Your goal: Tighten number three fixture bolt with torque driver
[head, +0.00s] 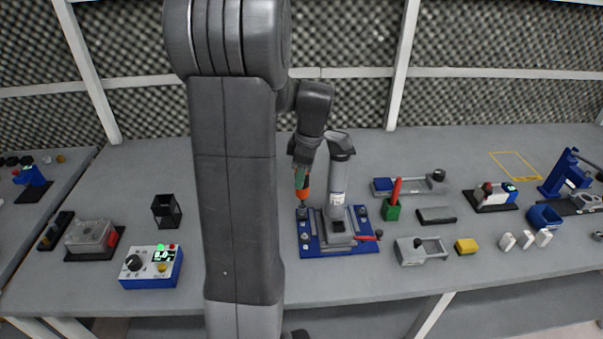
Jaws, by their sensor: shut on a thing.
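My gripper (303,160) is shut on the torque driver (302,182), which has a green and orange body. The driver hangs roughly upright, tip down, over the back left corner of the blue fixture plate (318,249). A bolt (302,213) is at that corner, directly under the tip; I cannot tell whether they touch. Another bolt (362,211) is at the back right corner. A small grey fitting (305,237) shows at the front left. No bolt numbers are readable. A tall grey cylindrical part (338,185) stands on the fixture, close right of the driver.
A red handle (368,238) sticks out at the fixture's front right. A green holder (391,211) with a red tool stands to the right. A blue control box (151,267) and an open black box (166,210) stand left. My arm hides the bench left of the fixture.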

